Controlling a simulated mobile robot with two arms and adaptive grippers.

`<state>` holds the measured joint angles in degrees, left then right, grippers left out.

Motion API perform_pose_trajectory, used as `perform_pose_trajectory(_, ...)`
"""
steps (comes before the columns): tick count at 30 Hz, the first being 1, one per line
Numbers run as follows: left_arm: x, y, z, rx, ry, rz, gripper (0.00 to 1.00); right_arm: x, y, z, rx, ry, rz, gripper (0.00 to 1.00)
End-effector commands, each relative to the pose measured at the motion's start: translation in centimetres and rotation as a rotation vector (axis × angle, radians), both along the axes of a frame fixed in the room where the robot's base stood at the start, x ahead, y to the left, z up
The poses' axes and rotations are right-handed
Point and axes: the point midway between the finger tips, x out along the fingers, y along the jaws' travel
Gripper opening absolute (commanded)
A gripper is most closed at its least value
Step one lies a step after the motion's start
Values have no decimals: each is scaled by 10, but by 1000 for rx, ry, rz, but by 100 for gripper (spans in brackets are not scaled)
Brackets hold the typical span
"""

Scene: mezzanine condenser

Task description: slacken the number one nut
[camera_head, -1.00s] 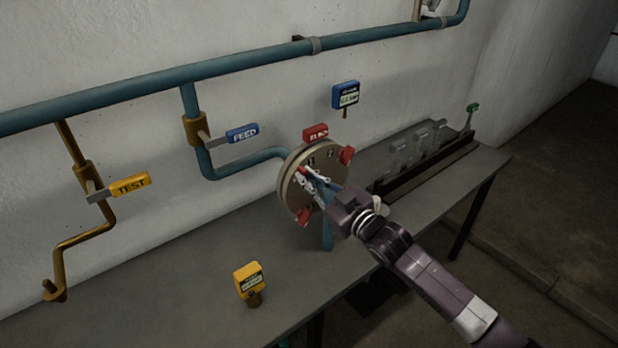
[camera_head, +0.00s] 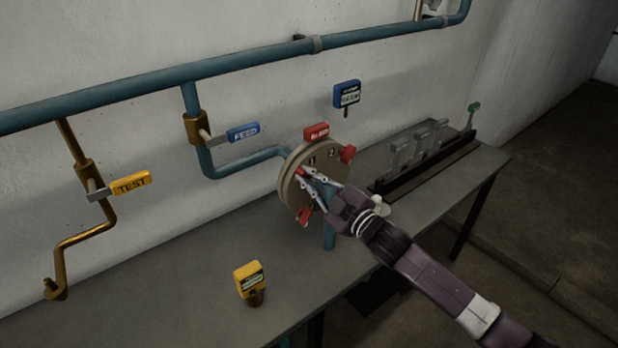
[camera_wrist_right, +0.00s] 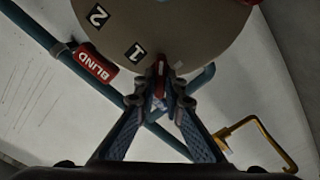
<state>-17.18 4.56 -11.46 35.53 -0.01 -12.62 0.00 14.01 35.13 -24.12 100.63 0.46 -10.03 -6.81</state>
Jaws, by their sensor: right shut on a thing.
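A round tan blind plate (camera_head: 322,172) stands upright on a teal post on the bench, marked 1 and 2 near its top. It also shows in the wrist view (camera_wrist_right: 190,25). Red winged nuts sit at its rim: one by the 2 (camera_head: 348,153) and one at the lower edge (camera_head: 304,215). The number one nut (camera_head: 300,171), beside the 1, also shows in the wrist view (camera_wrist_right: 160,68). My right gripper (camera_head: 306,180) is shut on it, with its fingertips (camera_wrist_right: 160,92) either side of the red nut. My left gripper is out of view.
A red BLIND tag (camera_head: 316,132) is above the plate. Blue FEED (camera_head: 243,132) and yellow TEST (camera_head: 131,183) handles are on pipes to the left. A yellow meter (camera_head: 249,277) stands on the bench; a blue display (camera_head: 347,95) is behind. A dark rack (camera_head: 425,165) is to the right.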

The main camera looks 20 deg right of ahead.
Motion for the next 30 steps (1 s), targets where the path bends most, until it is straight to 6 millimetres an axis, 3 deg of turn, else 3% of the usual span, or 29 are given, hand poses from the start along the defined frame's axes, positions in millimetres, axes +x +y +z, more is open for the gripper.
perform_pose_trajectory(8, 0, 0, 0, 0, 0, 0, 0, 0, 0, -1, 0, 1, 0, 0)
perform_pose_trajectory(9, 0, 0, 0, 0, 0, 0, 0, 0, 0, -1, 0, 2, 0, 11)
perform_pose_trajectory(14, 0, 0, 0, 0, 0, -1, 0, 0, 0, -1, 0, 2, 0, 27)
perform_pose_trajectory(23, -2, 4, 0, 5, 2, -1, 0, -1, -1, -1, 0, 2, 0, 27)
perform_pose_trajectory(30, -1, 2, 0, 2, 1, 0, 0, -24, -9, -2, 0, 3, 0, 27)
